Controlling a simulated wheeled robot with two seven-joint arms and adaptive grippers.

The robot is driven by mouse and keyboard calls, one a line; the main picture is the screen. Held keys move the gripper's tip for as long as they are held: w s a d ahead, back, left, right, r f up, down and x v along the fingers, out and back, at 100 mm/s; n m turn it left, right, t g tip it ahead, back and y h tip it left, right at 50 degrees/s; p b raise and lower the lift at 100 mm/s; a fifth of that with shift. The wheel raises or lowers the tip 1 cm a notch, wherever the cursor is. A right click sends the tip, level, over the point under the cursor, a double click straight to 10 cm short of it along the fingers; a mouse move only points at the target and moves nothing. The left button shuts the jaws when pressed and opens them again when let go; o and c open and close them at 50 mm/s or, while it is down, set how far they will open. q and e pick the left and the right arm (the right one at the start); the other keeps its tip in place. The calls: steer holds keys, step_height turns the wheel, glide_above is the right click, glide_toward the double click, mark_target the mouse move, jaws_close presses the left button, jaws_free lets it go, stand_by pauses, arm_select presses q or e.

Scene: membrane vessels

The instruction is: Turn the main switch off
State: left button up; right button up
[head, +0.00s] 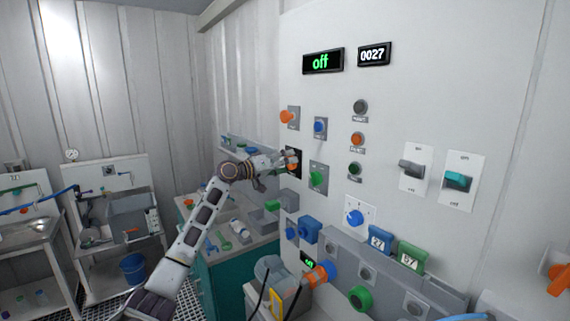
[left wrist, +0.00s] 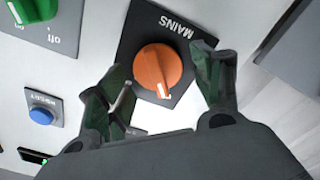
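The main switch is an orange rotary knob (left wrist: 158,68) on a black plate (left wrist: 135,38) lettered MAINS. A white mark shows at the knob's lower end in the left wrist view. In the head view the black plate (head: 297,152) is on the white wall panel, partly hidden by my left gripper (head: 281,164). In the left wrist view my left gripper (left wrist: 160,80) is open, with one finger on each side of the knob and visible gaps between. My right gripper is not in view.
A green knob (head: 317,177) and a blue button (head: 319,127) sit close to the switch. A display (head: 322,62) above reads "off" in green; a counter (head: 374,54) reads 0027. A grey rocker switch (head: 412,168) and teal rocker switch (head: 458,181) are farther right.

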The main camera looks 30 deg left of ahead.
arm_select(q)
steer(key=v, duration=1.2)
stand_by(0.9)
steer(key=shift+f, duration=0.1)
stand_by(0.5)
